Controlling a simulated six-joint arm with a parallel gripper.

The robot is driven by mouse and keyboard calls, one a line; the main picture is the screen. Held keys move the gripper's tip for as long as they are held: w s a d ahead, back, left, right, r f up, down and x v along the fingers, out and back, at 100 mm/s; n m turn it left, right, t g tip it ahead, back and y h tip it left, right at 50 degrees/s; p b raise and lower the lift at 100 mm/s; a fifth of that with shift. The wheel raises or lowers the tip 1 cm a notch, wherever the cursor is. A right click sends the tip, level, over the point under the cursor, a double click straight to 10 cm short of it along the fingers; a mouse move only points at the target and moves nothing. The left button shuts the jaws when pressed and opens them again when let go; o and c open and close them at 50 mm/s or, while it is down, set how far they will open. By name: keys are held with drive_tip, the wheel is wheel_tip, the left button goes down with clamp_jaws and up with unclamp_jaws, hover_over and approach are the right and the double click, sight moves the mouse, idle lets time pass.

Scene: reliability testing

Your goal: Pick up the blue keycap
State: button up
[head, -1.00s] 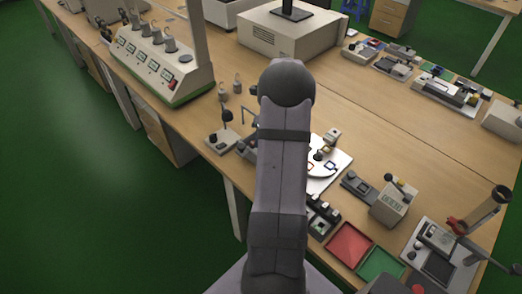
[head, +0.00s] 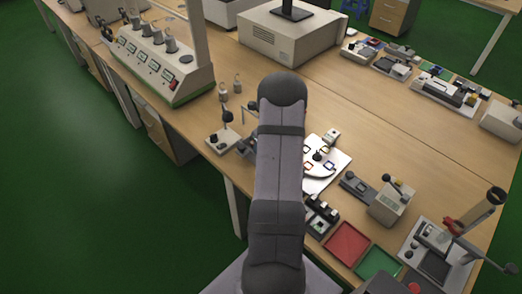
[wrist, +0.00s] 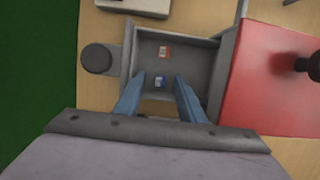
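The blue keycap (wrist: 160,82) is a small blue and white piece lying on the floor of a grey open box (wrist: 204,52) in the wrist view. A red and white keycap (wrist: 164,51) lies farther up in the same box. My gripper (wrist: 160,77) is open, its two blue fingers pointing into the box. The blue keycap shows between the fingertips, with a visible gap on each side. I cannot tell how far the tips are above it. In the head view my arm hides the gripper, and I cannot make out the blue keycap.
A red surface (wrist: 262,98) with a black knob (wrist: 314,66) adjoins the box's right side; a dark round knob (wrist: 97,58) stands left. In the head view, a red tray (head: 347,243), a green tray (head: 378,263) and a white plate (head: 330,158) lie right of my arm.

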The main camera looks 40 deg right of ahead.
clamp_jaws()
